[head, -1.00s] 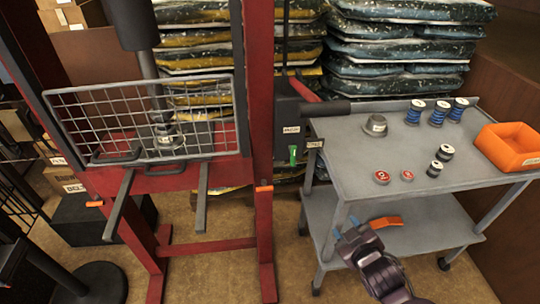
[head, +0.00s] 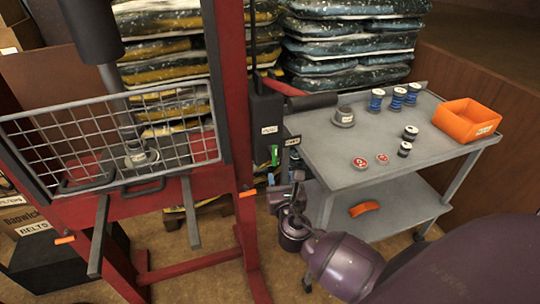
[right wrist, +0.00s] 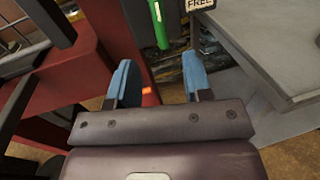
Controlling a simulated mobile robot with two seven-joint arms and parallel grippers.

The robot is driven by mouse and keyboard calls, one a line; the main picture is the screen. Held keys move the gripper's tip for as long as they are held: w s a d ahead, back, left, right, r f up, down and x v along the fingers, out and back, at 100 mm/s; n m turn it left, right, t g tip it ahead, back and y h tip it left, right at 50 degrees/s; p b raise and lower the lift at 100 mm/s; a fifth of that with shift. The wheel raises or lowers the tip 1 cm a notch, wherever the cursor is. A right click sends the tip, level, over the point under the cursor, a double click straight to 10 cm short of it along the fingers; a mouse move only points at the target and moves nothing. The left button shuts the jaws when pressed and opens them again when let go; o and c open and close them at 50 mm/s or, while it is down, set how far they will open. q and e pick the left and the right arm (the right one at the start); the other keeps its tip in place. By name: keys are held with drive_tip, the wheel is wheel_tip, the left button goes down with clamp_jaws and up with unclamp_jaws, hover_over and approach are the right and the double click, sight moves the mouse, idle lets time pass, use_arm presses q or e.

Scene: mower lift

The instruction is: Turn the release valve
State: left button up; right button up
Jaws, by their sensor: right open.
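The release valve shows as a green lever (head: 274,155) at the bottom of the dark pump box (head: 266,122) on the red press frame's right post. In the right wrist view the green lever (right wrist: 160,25) hangs at top centre, ahead of the fingers and roughly between their lines. My right gripper (head: 281,189) is below and close to the lever in the head view, apart from it. Its two blue fingers (right wrist: 159,82) are spread with nothing between them. My left gripper is not in view.
The red press frame (head: 228,90) with its wire guard (head: 60,135) stands left. A grey cart (head: 330,155) stands right, its corner close to my gripper. It bears spools, tins and an orange bin (head: 467,121). A small "FREE" tag (right wrist: 200,4) hangs beside the lever.

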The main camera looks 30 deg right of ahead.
sight(275, 157)
drive_tip(key=x, duration=1)
drive_tip(key=shift+w+d+b, duration=0.1)
drive_tip(key=shift+w+b, duration=0.25)
drive_tip(key=shift+w, duration=0.05)
drive_tip(key=shift+c, duration=0.3)
clamp_jaws()
